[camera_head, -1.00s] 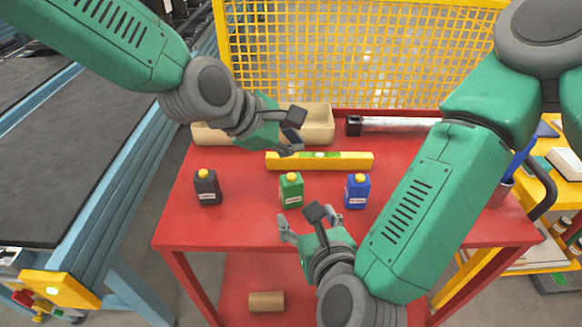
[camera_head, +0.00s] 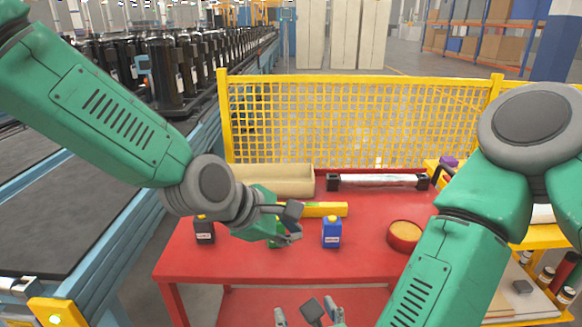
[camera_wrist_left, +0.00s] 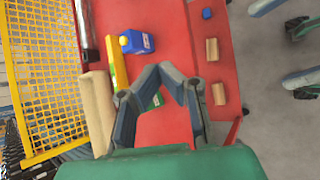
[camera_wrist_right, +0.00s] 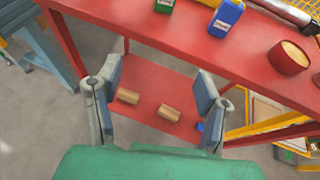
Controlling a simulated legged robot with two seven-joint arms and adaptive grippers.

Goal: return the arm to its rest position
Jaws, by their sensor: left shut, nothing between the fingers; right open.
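My left gripper (camera_head: 292,226) hangs over the middle of the red table (camera_head: 365,262) with its fingers shut and empty. It hides most of a green bottle (camera_head: 277,238) in the head view. The left wrist view shows its fingertips (camera_wrist_left: 160,70) meeting, with the green bottle (camera_wrist_left: 156,101) partly behind them. My right gripper (camera_head: 312,312) is low at the bottom edge of the head view, in front of the table. In the right wrist view its fingers (camera_wrist_right: 155,90) are spread wide, with nothing between them, above the table's lower shelf.
On the table are a black bottle (camera_head: 204,231), a blue bottle (camera_head: 332,231), a yellow level (camera_head: 325,209), a red bowl (camera_head: 404,238), a tan box (camera_head: 285,181) and a black-ended tube (camera_head: 378,181). Yellow mesh fencing (camera_head: 350,120) stands behind. Wooden blocks (camera_wrist_right: 169,113) lie on the lower shelf.

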